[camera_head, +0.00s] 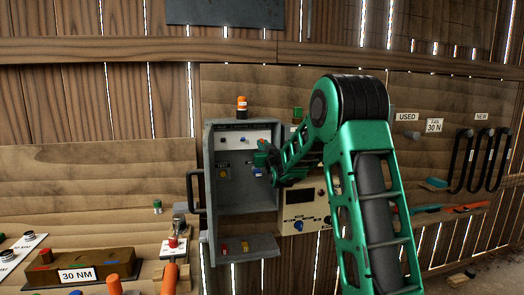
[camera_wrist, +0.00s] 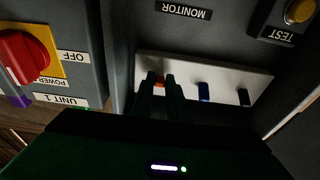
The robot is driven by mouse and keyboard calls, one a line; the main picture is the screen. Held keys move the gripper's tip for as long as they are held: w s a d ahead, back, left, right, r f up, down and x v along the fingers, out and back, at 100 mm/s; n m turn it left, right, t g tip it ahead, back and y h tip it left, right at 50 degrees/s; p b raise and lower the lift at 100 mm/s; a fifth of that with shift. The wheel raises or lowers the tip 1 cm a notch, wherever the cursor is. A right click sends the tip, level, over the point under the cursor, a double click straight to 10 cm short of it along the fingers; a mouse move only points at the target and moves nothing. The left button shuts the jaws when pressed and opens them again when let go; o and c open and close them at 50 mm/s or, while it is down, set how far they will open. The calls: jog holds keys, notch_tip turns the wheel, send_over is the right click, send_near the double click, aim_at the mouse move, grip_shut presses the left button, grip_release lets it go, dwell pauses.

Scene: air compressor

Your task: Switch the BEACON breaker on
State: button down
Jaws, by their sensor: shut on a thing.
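In the wrist view, which is upside down, a pale strip (camera_wrist: 225,77) carries a row of small breaker levers. My gripper (camera_wrist: 164,82) is shut on the orange lever (camera_wrist: 159,82) at the strip's left end. A blue lever (camera_wrist: 204,92) and a black lever (camera_wrist: 244,97) stand free to the right. I cannot read any BEACON label on the strip. In the head view, my gripper (camera_head: 262,153) reaches into the open grey cabinet (camera_head: 216,137), and the arm hides part of its right side. An orange-topped beacon lamp (camera_head: 241,106) stands on the cabinet; whether it is lit is unclear.
In the wrist view, a red rotary power switch (camera_wrist: 25,55) is at left and a yellow TEST button (camera_wrist: 299,11) at upper right. In the head view, a cream meter box (camera_head: 300,213) is right of the cabinet and a workbench block (camera_head: 85,262) lower left.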

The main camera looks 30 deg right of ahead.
jog(key=shift+w+r+g+y, duration=0.1)
jog(key=shift+r+g+y, duration=0.4)
jog(key=shift+g, duration=0.7)
jog(key=shift+r+g+y, duration=0.25)
jog(key=shift+r+g, duration=0.4)
jog(key=shift+g, duration=0.55)
jog(key=shift+w+r+g+y, duration=0.1)
jog(key=shift+r+g+y, duration=0.4)
jog(key=shift+g, duration=0.7)
jog(key=shift+r, duration=0.1)
jog(key=c, duration=1.7)
grip_release()
send_near(261, 139)
jog(key=v, duration=0.4)
jog(key=shift+a+r, duration=0.15)
jog(key=shift+a, duration=0.05)
jog(key=shift+g, duration=0.3)
